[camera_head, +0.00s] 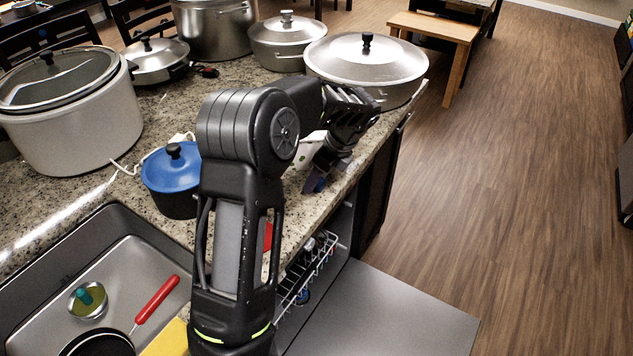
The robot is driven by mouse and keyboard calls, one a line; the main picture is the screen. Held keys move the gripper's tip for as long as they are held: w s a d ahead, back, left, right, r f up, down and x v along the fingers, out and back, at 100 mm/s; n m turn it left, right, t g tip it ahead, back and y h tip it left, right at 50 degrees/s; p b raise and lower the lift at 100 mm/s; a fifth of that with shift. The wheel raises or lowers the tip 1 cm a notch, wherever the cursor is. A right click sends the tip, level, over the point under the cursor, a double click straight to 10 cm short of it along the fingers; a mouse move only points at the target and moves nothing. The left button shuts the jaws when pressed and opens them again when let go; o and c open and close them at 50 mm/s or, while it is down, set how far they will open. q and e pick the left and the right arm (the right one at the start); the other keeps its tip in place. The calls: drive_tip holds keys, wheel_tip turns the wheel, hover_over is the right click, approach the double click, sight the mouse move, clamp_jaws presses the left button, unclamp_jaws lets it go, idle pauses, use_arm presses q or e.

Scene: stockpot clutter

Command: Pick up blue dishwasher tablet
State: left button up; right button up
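My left gripper (316,178) reaches down at the counter's right edge, beyond my bent dark arm. A small blue patch (320,186) shows at its fingertips and may be the blue dishwasher tablet. It is too small and too covered by the fingers to be sure. I cannot tell whether the fingers are closed on it or only beside it. My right gripper is not in view.
A blue-lidded pot (172,168) stands left of my arm. Steel pots (366,58) and a white cooker (75,130) crowd the granite counter. A sink (130,275) holds a red-handled pan. The dishwasher door (385,315) is open below.

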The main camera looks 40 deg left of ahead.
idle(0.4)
use_arm(q)
clamp_jaws()
idle(0.4)
